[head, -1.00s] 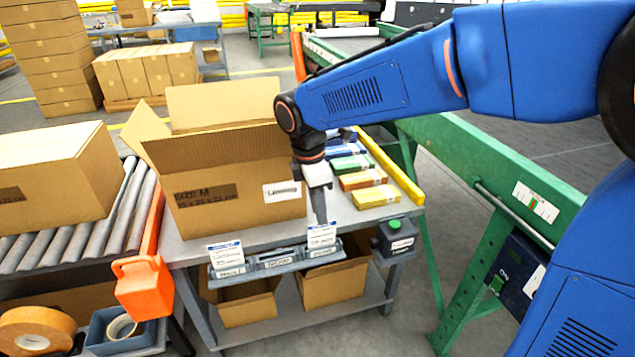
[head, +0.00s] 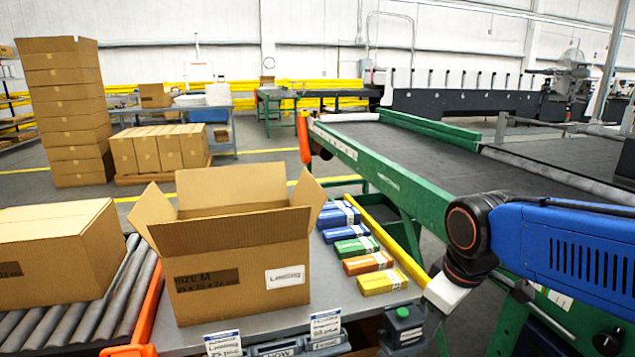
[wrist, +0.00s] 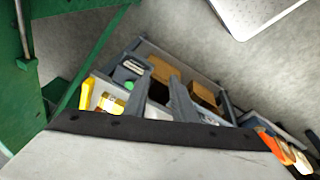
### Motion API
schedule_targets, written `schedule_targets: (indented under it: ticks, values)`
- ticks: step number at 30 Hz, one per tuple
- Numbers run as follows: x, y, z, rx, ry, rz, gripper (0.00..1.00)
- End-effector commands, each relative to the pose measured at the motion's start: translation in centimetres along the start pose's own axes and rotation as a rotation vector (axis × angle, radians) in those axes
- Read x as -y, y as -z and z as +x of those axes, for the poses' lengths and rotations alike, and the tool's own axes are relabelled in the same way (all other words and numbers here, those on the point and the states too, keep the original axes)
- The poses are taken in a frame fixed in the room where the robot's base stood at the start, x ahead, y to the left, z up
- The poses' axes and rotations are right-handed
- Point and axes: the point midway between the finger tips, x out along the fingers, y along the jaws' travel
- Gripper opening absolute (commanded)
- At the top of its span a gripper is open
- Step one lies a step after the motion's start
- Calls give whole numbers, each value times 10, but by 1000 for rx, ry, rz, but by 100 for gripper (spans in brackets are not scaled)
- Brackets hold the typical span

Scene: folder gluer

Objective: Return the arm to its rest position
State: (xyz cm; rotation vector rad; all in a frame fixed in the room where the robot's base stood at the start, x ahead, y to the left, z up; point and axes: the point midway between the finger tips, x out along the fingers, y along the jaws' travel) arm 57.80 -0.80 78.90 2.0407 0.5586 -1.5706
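My blue arm (head: 570,245) reaches in from the right edge of the head view, with its dark wrist joint bent downward. My gripper's pale body shows below that joint, to the right of the table; its fingers are hidden or too small to make out there. In the wrist view, the two grey fingers of my gripper (wrist: 162,77) stand apart with a gap between them and nothing held. They point down toward the packing table, well above the floor.
An open carton (head: 240,265) stands on the packing table, with several coloured small boxes (head: 363,264) beside it. A yellow rail (head: 385,240) and a green conveyor frame (head: 400,185) lie close to my wrist. A roller conveyor (head: 85,315) with a closed carton is at left.

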Motion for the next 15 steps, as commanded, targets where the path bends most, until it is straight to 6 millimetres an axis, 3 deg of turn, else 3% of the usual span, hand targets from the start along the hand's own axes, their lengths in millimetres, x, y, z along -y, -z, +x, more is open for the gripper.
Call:
schedule_targets:
  ticks: [3,9,15]
  values:
    - [-2,-33,-3,-38,-24,173,24]
    - [1,-79,-2,-99,-53,447,24]
    - [6,-105,2,-140,-69,614,24]
